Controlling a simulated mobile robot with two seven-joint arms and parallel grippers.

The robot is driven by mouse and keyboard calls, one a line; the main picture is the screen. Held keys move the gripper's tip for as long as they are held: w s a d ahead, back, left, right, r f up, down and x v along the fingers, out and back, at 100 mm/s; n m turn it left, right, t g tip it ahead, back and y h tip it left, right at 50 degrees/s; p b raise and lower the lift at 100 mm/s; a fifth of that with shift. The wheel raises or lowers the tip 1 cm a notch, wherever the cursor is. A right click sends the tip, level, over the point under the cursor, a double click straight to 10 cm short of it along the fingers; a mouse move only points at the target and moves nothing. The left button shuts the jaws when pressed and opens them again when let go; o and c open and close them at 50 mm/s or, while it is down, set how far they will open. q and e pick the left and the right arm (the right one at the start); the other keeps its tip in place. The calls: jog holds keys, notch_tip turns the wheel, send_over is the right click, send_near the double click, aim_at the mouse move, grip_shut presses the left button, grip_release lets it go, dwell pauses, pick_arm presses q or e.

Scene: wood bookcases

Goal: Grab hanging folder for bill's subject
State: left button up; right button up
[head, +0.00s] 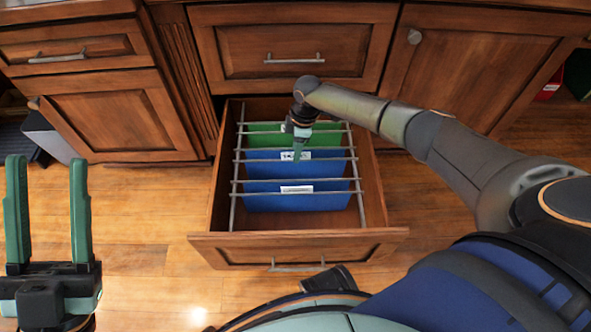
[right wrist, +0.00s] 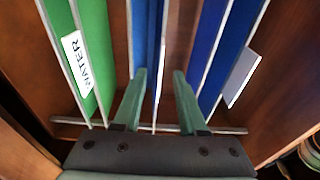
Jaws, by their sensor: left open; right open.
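An open drawer (head: 222,200) holds hanging folders on metal rods. A green folder (head: 262,137) is at the back, a blue folder (head: 265,168) in the middle and another blue folder (head: 290,203) in front. In the right wrist view the green folder (right wrist: 92,40) has a white label reading "WATER" (right wrist: 77,62). The other labels are unreadable. My right gripper (head: 298,150) is down over the drawer at the middle folder. In its wrist view the right gripper (right wrist: 159,76) is open, its fingers on either side of a rod and thin blue edge. My left gripper (head: 47,165) is open and empty.
Wooden cabinets (head: 112,118) and a closed drawer (head: 293,50) stand behind and beside the open drawer. A grey bin (head: 48,137) is at the left. The wooden floor (head: 145,205) is clear between my left gripper and the drawer.

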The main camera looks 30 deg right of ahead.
jog(key=shift+w+a+f+b, duration=0.1)
jog(key=shift+f+b, duration=0.25)
jog(key=shift+f, duration=0.8)
jog(key=shift+f, duration=0.25)
jog(key=shift+c, duration=0.3)
grip_shut()
dwell(0.7)
